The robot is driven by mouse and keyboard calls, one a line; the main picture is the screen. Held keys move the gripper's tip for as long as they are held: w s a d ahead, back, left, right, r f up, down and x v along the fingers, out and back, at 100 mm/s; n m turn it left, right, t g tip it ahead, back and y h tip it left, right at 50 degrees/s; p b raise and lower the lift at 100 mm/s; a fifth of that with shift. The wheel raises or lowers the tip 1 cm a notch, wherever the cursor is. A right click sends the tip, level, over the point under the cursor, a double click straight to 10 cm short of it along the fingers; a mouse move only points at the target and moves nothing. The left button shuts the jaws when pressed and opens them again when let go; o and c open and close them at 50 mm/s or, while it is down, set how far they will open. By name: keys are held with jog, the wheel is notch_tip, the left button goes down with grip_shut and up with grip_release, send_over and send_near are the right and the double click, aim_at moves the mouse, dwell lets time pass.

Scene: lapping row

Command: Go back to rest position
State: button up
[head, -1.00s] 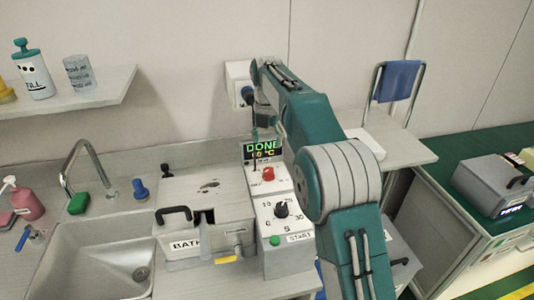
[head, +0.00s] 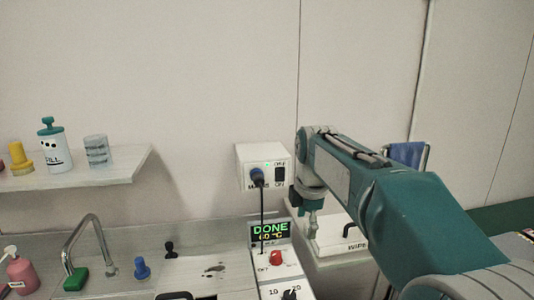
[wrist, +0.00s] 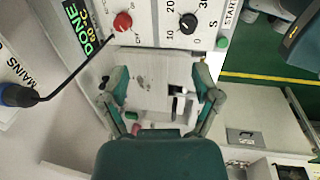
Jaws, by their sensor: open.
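My gripper (head: 312,228) hangs at the end of my arm in the head view, to the right of the mains box. In the wrist view my gripper (wrist: 161,78) has its two green and grey fingers spread apart with nothing held between them. The bath unit's control panel (wrist: 155,22) lies ahead of the fingers, apart from them. Its display (head: 269,231) reads DONE and 60 °C. A red knob (head: 276,257) is below the display and a black timer knob (head: 290,295) is at the picture's lower edge.
A shelf (head: 100,172) with a bottle and a beaker is at the left. A tap (head: 85,240) stands below it. A wipes box (head: 340,235) is behind my gripper.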

jog(key=s+d+f+m+t, duration=0.1)
jog(key=s+d+f+m, duration=0.1)
jog(key=s+m, duration=0.4)
jog(key=s+d+f+m+t, duration=0.1)
jog(key=s+d+f+m, duration=0.1)
jog(key=s+m, duration=0.5)
jog(key=s+d+f+m+t, duration=0.1)
jog(key=s+d+f+m, duration=0.1)
jog(key=s+m, duration=0.5)
jog(key=shift+s+d+f+t, duration=0.35)
jog(key=shift+s+f, duration=0.25)
jog(key=shift+s, duration=2.5)
